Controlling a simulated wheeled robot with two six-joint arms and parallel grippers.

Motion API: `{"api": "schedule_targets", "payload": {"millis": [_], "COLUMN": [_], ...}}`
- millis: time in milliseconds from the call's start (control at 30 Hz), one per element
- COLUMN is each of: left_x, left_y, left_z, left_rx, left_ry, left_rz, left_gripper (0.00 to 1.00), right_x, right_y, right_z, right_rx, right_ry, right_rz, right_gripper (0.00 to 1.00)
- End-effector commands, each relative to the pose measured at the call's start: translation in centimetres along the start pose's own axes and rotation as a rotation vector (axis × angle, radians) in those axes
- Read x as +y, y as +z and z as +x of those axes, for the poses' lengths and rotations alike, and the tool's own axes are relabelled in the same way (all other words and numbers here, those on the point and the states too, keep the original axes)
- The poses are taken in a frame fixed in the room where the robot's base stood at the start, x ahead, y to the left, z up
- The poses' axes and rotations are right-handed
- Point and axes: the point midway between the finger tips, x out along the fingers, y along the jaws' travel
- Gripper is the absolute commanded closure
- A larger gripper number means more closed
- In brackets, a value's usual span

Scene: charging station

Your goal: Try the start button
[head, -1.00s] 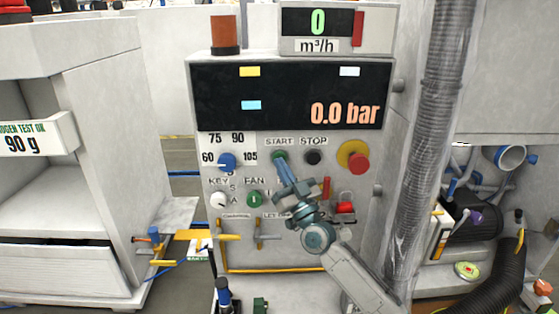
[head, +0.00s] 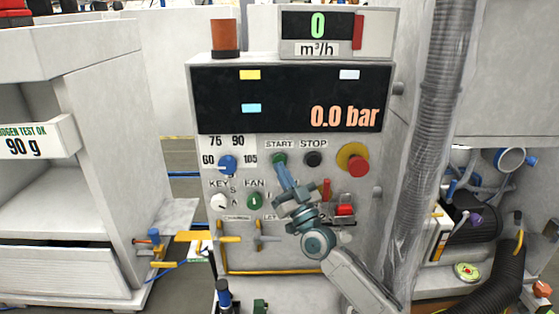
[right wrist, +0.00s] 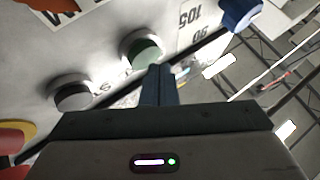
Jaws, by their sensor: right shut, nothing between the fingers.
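The green start button (head: 279,159) is on the panel under the START label. In the right wrist view it shows as a green disc in a pale ring (right wrist: 143,50). My right gripper (head: 281,167) is shut and empty, its fingertips just below the button in the head view. In the right wrist view the closed fingertips (right wrist: 158,70) are at the button's lower edge; I cannot tell whether they touch it. The black stop button (head: 313,158) is right of the start button. My left gripper is not in view.
A red emergency knob on a yellow base (head: 357,163) is farther right. A blue knob (head: 227,164) is left, with a white key switch (head: 220,202) and green fan knob (head: 254,202) below. The display (head: 290,97) reads 0.0 bar. A ribbed hose (head: 435,130) hangs right of the panel.

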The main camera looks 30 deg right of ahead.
Motion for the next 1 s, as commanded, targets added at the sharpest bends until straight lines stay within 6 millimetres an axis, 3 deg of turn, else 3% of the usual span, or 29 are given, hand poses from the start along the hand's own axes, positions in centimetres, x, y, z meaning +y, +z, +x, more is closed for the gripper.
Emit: {"api": "schedule_targets", "payload": {"millis": [467,1000], "left_x": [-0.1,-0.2], "left_y": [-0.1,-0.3], "left_z": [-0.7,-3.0], "left_rx": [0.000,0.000], "left_ry": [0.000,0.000], "left_rz": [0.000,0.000], "left_gripper": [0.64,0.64], "right_x": [-0.4,-2.8], "right_y": [-0.5,-2.9], "right_z": [-0.5,-3.7], "right_rx": [-0.001,0.001], "right_ry": [0.000,0.000], "right_rz": [0.000,0.000], "right_gripper": [1.00,1.00]}}
